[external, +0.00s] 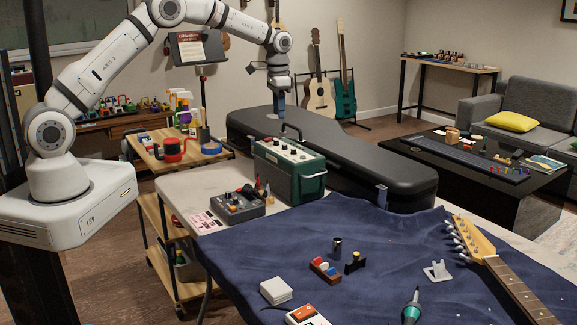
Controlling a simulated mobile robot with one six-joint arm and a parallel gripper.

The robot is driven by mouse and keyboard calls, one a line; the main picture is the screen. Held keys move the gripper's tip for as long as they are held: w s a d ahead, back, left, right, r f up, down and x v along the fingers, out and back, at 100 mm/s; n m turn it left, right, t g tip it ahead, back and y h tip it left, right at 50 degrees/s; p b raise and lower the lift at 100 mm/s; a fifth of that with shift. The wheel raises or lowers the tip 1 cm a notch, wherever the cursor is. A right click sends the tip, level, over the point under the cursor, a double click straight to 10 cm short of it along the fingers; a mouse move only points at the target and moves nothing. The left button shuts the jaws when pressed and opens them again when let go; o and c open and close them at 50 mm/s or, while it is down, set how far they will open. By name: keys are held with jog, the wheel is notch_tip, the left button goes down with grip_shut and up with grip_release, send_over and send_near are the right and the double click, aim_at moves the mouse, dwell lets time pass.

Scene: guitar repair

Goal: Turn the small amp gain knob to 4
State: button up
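The small amp (300,182) is a dark green box on the near table, with a pale top panel (284,150) carrying several dark knobs. The knobs are too small for me to read their labels or pointer positions, and I cannot tell which is the gain knob. My gripper (281,110) points down above the back of the amp's top and appears apart from the knobs. Its fingertips are too small and dark to tell if they are open or shut. A dark curved piece (293,129) shows just below it, at the amp's back edge.
A black guitar case (370,160) lies behind the amp. A grey pedal-like box (237,206) and small bottles (262,189) stand at the amp's left. A blue cloth (350,225) with small parts and a guitar neck (510,280) lies in front. A wooden cart (165,155) stands at left.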

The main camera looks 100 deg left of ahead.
aim_at(276, 142)
jog(key=a+f, duration=0.1)
jog(key=s+a, duration=0.1)
jog(key=a+f, duration=0.1)
jog(key=shift+s+f, duration=0.3)
jog(key=shift+s+a+f, duration=0.1)
jog(key=shift+a+f, duration=0.1)
jog(key=shift+f, duration=0.1)
notch_tip(276, 142, down, 7)
jog(key=shift+f+p, duration=0.2)
jog(key=shift+p, duration=0.75)
jog(key=shift+c, duration=0.6)
grip_shut()
